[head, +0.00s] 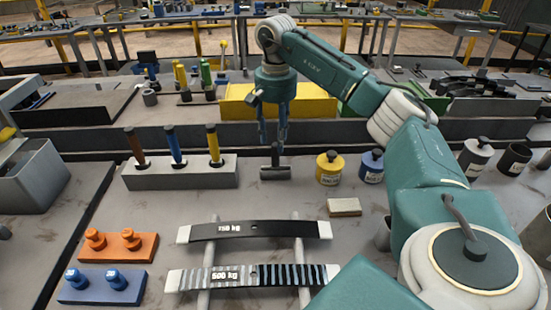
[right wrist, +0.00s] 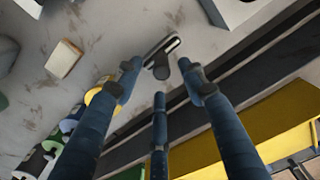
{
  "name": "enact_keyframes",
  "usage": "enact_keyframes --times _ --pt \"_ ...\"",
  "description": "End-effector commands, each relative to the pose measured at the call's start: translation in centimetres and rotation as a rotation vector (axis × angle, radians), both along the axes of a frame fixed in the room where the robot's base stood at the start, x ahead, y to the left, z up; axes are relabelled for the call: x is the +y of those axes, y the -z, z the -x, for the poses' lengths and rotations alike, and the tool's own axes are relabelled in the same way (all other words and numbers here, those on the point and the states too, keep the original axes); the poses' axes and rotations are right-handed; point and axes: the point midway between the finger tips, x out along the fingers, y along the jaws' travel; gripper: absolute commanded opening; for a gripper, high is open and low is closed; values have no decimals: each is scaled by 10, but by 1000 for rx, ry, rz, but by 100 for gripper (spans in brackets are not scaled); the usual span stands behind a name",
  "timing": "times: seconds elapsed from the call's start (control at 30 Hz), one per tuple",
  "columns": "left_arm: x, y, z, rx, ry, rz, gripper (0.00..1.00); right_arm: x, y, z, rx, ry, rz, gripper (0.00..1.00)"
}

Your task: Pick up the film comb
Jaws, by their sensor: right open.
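The film comb (head: 275,172) is a small dark T-shaped tool with an upright handle and a grey bar-like base. It stands on the grey bench right of the block with three colored handles. My right gripper (head: 272,143) points down just above and behind its handle, with its fingers spread. In the right wrist view the comb (right wrist: 163,48) shows just beyond the open fingertips (right wrist: 160,78). Nothing is held, and I cannot tell whether a finger touches the handle. My left gripper is not in view.
A grey block (head: 180,178) with upright handles stands left of the comb. Yellow (head: 330,170) and blue (head: 372,168) weights stand right. A tan block (head: 344,207) and two labelled leaf springs (head: 270,230) lie in front. A dark bench rail (head: 345,132) runs behind.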

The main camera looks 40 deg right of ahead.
Motion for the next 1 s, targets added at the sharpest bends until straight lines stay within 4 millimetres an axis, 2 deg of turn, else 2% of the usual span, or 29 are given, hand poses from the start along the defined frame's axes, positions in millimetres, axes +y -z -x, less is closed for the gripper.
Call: enact_keyframes --times 0.3,0.6,0.67,0.8,0.83,1.0 --pt "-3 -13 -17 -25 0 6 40 -1 43 -1 5 0 0 41" --pt "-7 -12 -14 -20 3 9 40 -1 49 -2 1 0 0 41" --pt "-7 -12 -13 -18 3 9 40 -1 49 -2 1 0 0 31" --pt "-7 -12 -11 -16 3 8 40 -1 49 -2 1 0 0 3" --pt "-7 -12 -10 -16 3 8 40 -1 49 -2 1 0 0 0" --pt "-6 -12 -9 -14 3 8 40 -1 48 -2 1 0 1 0"
